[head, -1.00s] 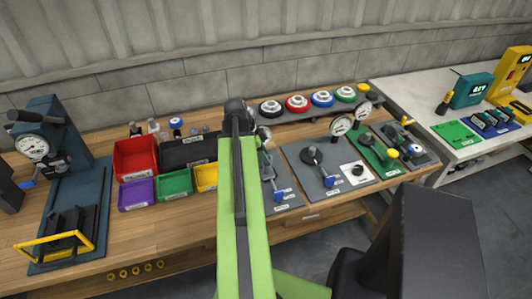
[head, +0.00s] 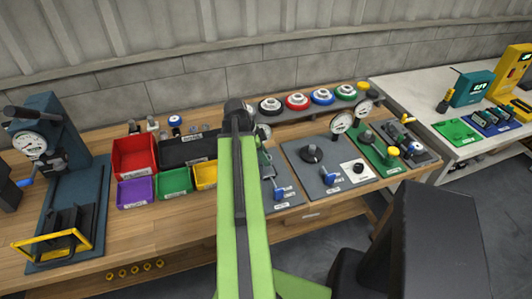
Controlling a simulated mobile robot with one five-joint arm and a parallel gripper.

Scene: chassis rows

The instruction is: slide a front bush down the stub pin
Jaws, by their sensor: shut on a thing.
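My green arm (head: 243,205) reaches away over the workbench up to a dark joint. My gripper is hidden behind this arm, so its jaws and anything in them do not show. I cannot pick out a front bush. Grey fixture plates lie to the right of the arm. I cannot tell which upright is the stub pin. Another plate (head: 288,193) is partly behind my arm.
Red (head: 135,157), purple (head: 137,192), green (head: 174,182) and yellow (head: 205,174) bins stand left of my arm. A press with a dial (head: 30,147) is at far left. Coloured wheels sit on a back shelf. Dial gauges (head: 341,122) rise among the right fixtures. A second table (head: 400,93) is at right.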

